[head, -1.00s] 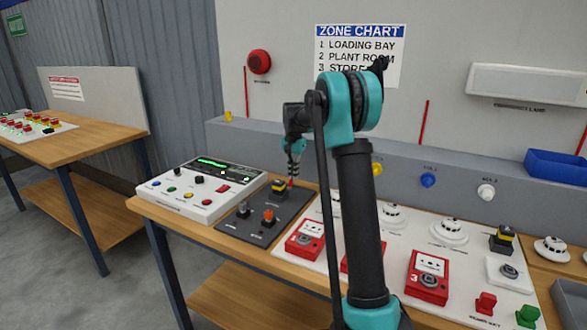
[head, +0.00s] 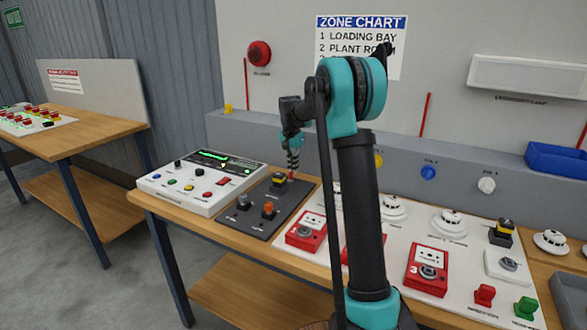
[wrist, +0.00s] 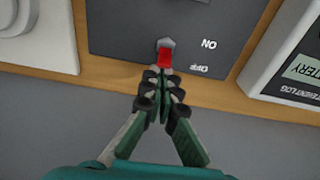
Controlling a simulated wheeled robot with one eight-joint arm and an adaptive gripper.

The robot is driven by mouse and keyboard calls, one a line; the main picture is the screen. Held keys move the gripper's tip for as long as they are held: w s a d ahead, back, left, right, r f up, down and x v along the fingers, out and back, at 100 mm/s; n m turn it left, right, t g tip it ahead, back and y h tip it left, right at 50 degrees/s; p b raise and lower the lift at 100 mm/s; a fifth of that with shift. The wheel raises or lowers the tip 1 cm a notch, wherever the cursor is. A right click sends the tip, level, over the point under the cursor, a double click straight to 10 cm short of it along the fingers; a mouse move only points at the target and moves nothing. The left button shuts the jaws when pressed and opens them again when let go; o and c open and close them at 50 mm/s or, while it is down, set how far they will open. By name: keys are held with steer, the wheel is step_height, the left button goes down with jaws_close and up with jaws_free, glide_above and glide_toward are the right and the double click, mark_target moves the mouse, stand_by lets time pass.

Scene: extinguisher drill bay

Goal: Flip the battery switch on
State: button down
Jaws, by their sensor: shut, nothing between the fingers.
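The battery switch has a red lever (wrist: 165,60) on a grey hexagonal collar, at the edge of a dark grey panel (wrist: 120,35). In the wrist view the lever leans toward the OFF label (wrist: 198,68), away from the ON label (wrist: 209,44); the lettering appears upside down. My gripper (wrist: 161,77) is shut and empty, its fingertips right at the lever's tip; whether they touch cannot be told. In the head view my gripper (head: 292,174) points down at the back edge of the dark panel (head: 238,222), with a bit of red beside its tip.
A white control box (head: 170,200) with a screen stands left of the panel. A white board with red call points (head: 427,270) and detectors lies to the right. A grey wall ledge (head: 400,160) runs behind the bench. Orange and yellow-topped switches share the dark panel.

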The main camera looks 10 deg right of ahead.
mark_target(291, 176)
steer(key=shift+s+a, duration=0.1)
steer(key=shift+s, duration=0.05)
steer(key=t, duration=0.1)
steer(key=s+t+h, duration=0.1)
steer(key=a+t+h, duration=0.1)
steer(key=shift+s+a+r, duration=0.1)
steer(key=shift+s+r, duration=0.15)
steer(key=shift+s, duration=0.05)
steer(key=shift+w, duration=0.15)
steer(key=shift+r, duration=0.1)
steer(key=shift+r, duration=0.75)
steer(key=shift+r, duration=0.1)
